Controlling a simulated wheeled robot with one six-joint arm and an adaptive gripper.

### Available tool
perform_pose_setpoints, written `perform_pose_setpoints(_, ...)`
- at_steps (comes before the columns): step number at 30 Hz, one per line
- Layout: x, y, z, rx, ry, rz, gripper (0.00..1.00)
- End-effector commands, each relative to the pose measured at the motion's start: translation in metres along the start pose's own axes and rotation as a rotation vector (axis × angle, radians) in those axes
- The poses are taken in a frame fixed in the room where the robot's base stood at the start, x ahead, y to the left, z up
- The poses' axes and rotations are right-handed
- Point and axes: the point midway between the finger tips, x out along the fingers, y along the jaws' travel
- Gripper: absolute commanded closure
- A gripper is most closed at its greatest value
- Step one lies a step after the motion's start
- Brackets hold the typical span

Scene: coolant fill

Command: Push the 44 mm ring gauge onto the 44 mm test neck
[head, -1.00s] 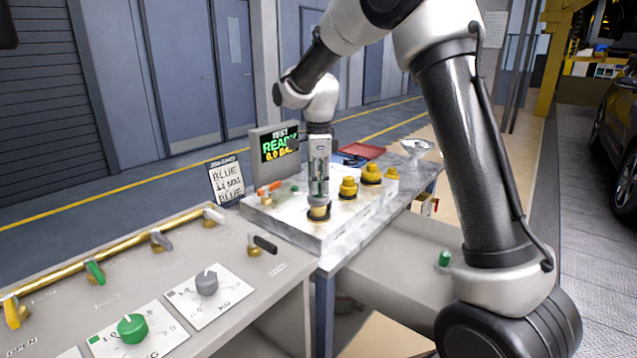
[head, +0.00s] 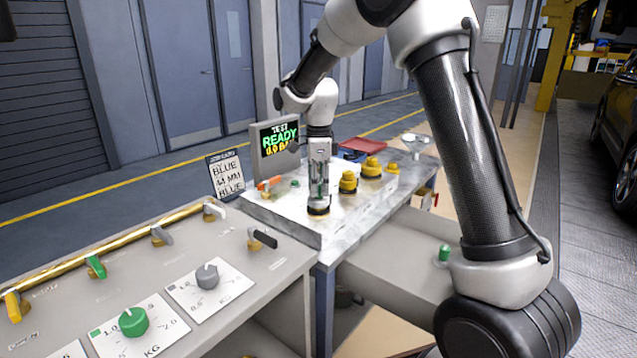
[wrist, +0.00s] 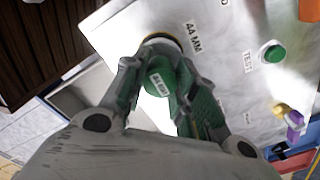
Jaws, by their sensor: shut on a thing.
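My gripper (head: 318,203) points down over the left front part of the white test plate (head: 290,215). In the wrist view my gripper (wrist: 158,78) is shut on the green, labelled grip of the 44 mm ring gauge (wrist: 158,82). The 44 mm test neck (wrist: 163,38) shows only as a dark and yellow round edge just beyond the gauge, beside the plate's "44 MM" label. The gauge is over the neck. The fingers and gauge hide most of the neck, so I cannot tell how far on the gauge sits.
Several yellow necks (head: 348,181) stand to the right on the bench. A screen (head: 277,137) reading "READY" stands behind. An orange-handled valve (head: 268,183) and a green button (wrist: 271,53) are on the plate. A control panel (head: 200,255) with knobs fills the front left.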

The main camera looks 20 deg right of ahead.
Motion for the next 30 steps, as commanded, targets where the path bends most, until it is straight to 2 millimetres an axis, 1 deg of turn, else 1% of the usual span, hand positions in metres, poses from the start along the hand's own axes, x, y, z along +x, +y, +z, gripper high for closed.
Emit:
perform_pose_setpoints(1, 0.001, 0.0, 0.0, 0.0, 0.0, 0.0, 0.69)
perform_pose_setpoints(4, 0.0, 0.0, 0.0, 0.0, 0.0, 0.0, 0.5)
perform_pose_setpoints(5, 0.0, 0.0, 0.0, 0.0, 0.0, 0.0, 0.47)
perform_pose_setpoints(13, 0.0, 0.0, 0.0, 0.0, 0.0, 0.0, 0.47)
perform_pose_setpoints(17, -0.008, -0.001, 0.0, 0.0, -0.001, -0.002, 0.47)
perform_pose_setpoints(20, -0.024, -0.001, 0.0, 0.0, -0.001, -0.003, 0.47)
perform_pose_setpoints(27, -0.078, -0.001, 0.0, 0.0, -0.002, -0.004, 0.47)
perform_pose_setpoints(30, -0.097, -0.001, 0.0, 0.0, -0.001, -0.003, 0.47)
